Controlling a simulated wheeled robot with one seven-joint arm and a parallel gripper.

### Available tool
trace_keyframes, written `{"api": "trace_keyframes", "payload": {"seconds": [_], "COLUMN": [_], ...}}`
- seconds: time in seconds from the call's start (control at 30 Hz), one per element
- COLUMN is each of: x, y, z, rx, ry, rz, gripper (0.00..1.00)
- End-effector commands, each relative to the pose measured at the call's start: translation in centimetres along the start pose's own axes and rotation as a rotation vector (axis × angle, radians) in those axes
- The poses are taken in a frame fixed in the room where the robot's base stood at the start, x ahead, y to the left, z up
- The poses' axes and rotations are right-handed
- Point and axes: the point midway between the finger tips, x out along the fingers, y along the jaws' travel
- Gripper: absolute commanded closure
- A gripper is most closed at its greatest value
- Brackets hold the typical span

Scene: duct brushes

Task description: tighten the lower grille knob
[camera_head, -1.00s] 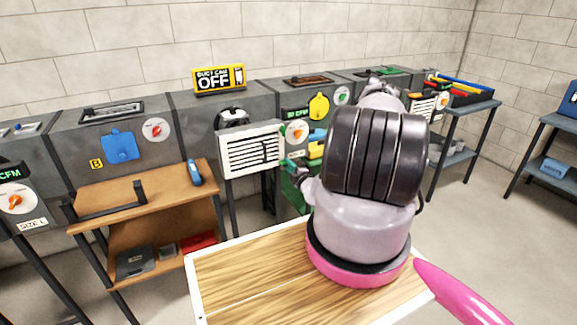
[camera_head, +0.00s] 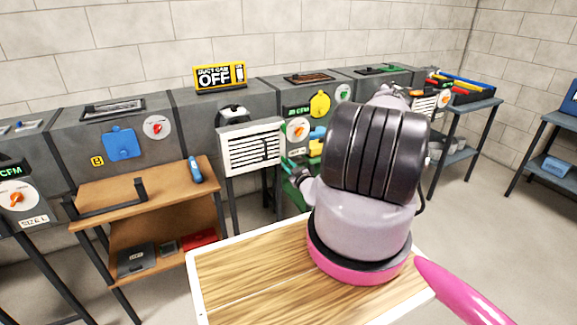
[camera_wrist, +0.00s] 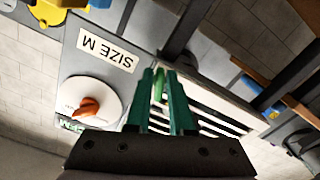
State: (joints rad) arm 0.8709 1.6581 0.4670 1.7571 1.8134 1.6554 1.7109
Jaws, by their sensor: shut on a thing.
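The white slotted grille (camera_head: 252,148) stands upright on the front of a grey duct unit, left of my arm in the head view. Its black slots also show behind my fingers in the wrist view (camera_wrist: 208,112). My gripper (camera_wrist: 160,78) has dark green fingers, closed around a light green knob (camera_wrist: 159,86) at the grille's edge. In the head view my gripper (camera_head: 288,164) is at the grille's lower right corner, and my arm hides part of that area. The knob's turn angle cannot be told.
An orange dial (camera_wrist: 89,107) and a "SIZE M" label (camera_wrist: 107,51) are close to my fingers. A brown shelf table (camera_head: 150,190) stands left. A wooden tray top (camera_head: 255,285) is in front.

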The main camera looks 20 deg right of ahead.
Motion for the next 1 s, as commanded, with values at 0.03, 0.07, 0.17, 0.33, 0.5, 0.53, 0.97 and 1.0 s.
{"api": "trace_keyframes", "payload": {"seconds": [0.03, 0.07, 0.17, 0.33, 0.5, 0.53, 0.97, 1.0], "x": [0.03, 0.03, 0.02, 0.05, 0.09, 0.09, 0.13, 0.14], "y": [-0.26, -0.29, -0.34, -0.43, -0.5, -0.5, -0.49, -0.49], "z": [-0.16, -0.16, -0.16, -0.21, -0.29, -0.3, -0.37, -0.37], "rx": [0.042, 0.067, 0.144, 0.249, 0.321, 0.33, 0.372, 0.372], "ry": [0.003, 0.003, 0.003, 0.003, 0.004, 0.004, 0.006, 0.006], "rz": [-0.004, -0.004, -0.003, -0.003, -0.004, -0.004, -0.003, -0.003], "gripper": [1.0, 1.0, 1.0, 1.0, 1.0, 1.0, 1.0, 1.0]}}
